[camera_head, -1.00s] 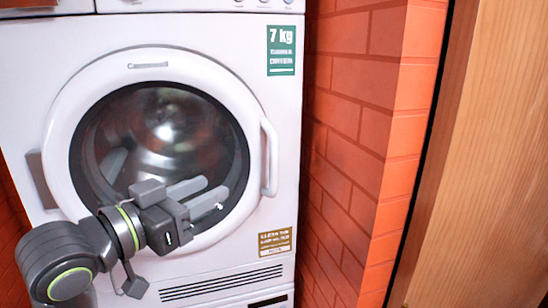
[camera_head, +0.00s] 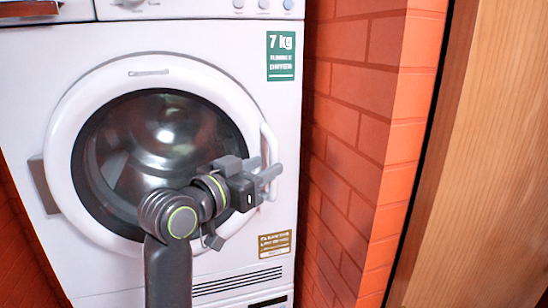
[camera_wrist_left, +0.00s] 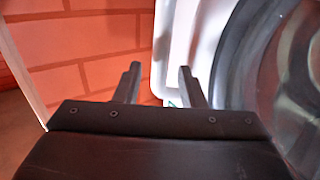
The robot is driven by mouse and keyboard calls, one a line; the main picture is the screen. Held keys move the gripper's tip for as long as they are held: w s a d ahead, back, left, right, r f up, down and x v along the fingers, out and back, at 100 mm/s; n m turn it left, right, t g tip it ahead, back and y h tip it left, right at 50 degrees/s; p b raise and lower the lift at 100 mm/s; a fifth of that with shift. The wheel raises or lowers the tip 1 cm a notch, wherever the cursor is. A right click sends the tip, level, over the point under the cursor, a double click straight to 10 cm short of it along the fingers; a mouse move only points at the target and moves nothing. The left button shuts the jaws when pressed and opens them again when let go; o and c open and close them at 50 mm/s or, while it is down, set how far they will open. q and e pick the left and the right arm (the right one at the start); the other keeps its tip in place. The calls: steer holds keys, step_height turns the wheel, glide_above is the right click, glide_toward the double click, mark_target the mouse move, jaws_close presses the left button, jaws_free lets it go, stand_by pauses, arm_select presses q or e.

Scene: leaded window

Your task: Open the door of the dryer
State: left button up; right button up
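The white dryer (camera_head: 285,110) stands against the brick wall with its round door (camera_head: 85,110) closed. The door handle (camera_head: 268,143) is a white vertical bar on the door's right side, and my gripper hides its lower part. My left gripper (camera_head: 270,171) is in front of the handle, fingers pointing right. In the left wrist view my left gripper (camera_wrist_left: 160,82) is open with two dark fingers apart. White dryer surface (camera_wrist_left: 178,45) and brick show beyond them. I cannot tell whether the handle lies between the fingers. My right gripper is not in view.
An orange brick wall (camera_head: 350,140) stands close to the right of the dryer, with a narrow gap beside it. A wooden panel (camera_head: 490,150) is at the far right. A hinge (camera_head: 43,185) is on the door's left side.

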mark_target(270, 164)
arm_select(q)
steer(key=shift+p+x, duration=0.35)
steer(key=shift+x, duration=1.65)
jaws_close()
